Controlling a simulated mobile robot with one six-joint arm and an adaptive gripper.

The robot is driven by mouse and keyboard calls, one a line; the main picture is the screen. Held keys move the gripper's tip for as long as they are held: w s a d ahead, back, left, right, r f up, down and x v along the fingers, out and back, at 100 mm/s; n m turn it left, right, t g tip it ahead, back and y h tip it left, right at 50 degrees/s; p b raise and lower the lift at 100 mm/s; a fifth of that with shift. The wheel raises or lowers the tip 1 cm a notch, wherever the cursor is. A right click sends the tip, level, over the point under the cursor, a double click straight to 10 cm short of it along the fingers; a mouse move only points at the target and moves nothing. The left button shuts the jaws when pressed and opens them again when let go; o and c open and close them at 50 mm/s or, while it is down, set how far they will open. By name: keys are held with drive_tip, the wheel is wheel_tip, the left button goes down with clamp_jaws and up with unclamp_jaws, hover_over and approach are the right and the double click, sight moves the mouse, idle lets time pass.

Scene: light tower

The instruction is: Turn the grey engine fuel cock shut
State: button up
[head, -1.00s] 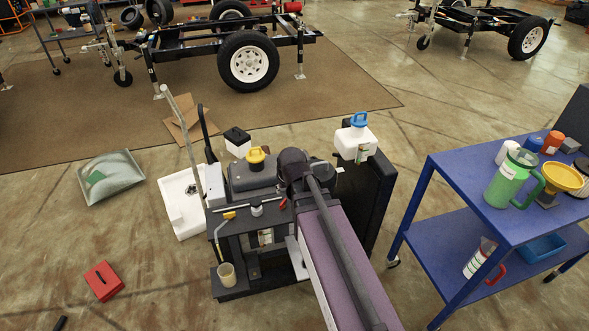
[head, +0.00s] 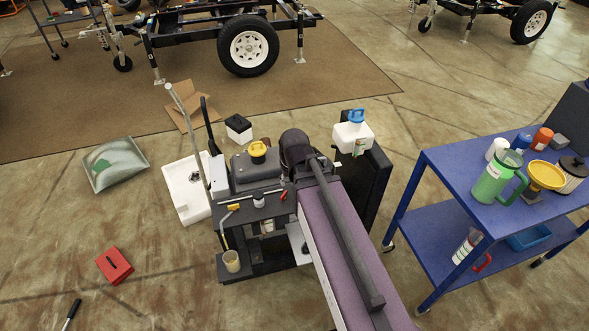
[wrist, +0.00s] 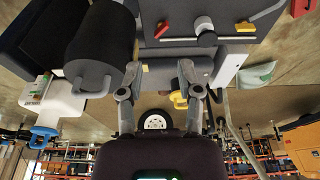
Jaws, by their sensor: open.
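The task's machine is a dark engine unit with a shelf, topped by a grey tank (head: 240,172) with a yellow cap (head: 257,149). I cannot surely pick out the grey fuel cock in either view. In the wrist view a dark panel with a red lever (wrist: 162,29), a pale round knob (wrist: 203,25) and a yellow-ended handle (wrist: 245,27) hangs at the top, upside down. My gripper (wrist: 160,72) is open and empty, its fingers spread in front of a grey body below that panel. In the head view my arm hides the gripper.
A white jug with a blue handle (head: 353,137) stands right of my arm. A blue cart (head: 440,172) with bottles is further right. A white tray (head: 181,180), a pale pole (head: 186,125) and a red box (head: 115,265) are left.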

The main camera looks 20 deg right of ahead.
drive_tip(key=s+r+g+p, duration=0.2)
drive_tip(key=s+r+p, duration=0.3)
drive_tip(key=r+p, duration=0.2)
drive_tip(key=shift+s+r, duration=0.15)
idle(0.3)
drive_tip(key=shift+a, duration=0.1)
drive_tip(key=o, duration=0.7)
drive_tip(key=shift+w+f, duration=0.2)
drive_tip(key=n+g+h+b, duration=0.35)
drive_tip(key=n+b, duration=0.55)
drive_tip(key=b, duration=0.5)
hover_over(284, 194)
drive_tip(key=w+a, duration=0.4)
wheel_tip(284, 194, down, 13)
drive_tip(key=shift+r, duration=0.15)
drive_tip(key=shift+s+b, duration=0.1)
drive_tip(key=shift+b, duration=0.25)
drive_tip(key=b+x, duration=1.2)
drive_tip(key=x, duration=0.1)
drive_tip(key=shift+s+f, duration=0.2)
drive_tip(key=shift+f, duration=0.2)
